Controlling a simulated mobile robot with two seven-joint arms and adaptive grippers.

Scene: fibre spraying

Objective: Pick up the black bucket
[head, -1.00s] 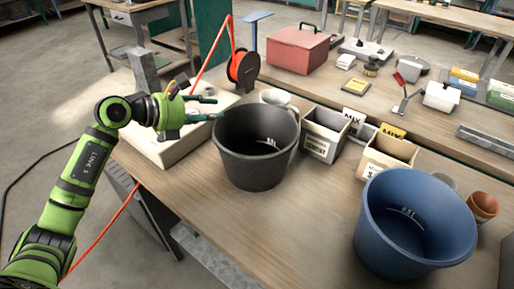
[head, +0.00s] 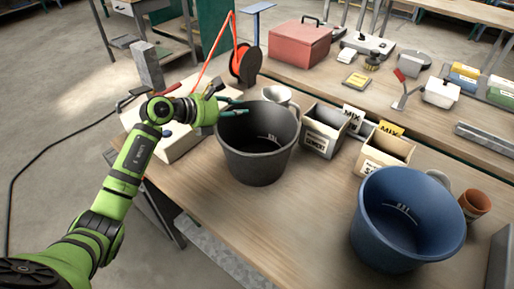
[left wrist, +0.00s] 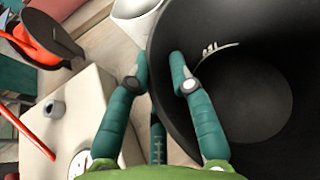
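The black bucket (head: 258,162) stands upright on the wooden table, left of the blue bucket. My left gripper (head: 238,106) is at its left rim in the head view. In the left wrist view the two teal fingers of my left gripper (left wrist: 159,70) are spread apart. The rim of the black bucket (left wrist: 270,95) runs between them, with one finger outside the wall and one over the inside. I cannot tell whether either finger touches the wall. My right gripper is not in view.
The blue bucket (head: 408,222) stands at the front right. Two labelled boxes (head: 323,132) and a white jug (head: 278,96) stand close to the black bucket. A pale box (head: 170,145) lies under my left wrist. The table front is clear.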

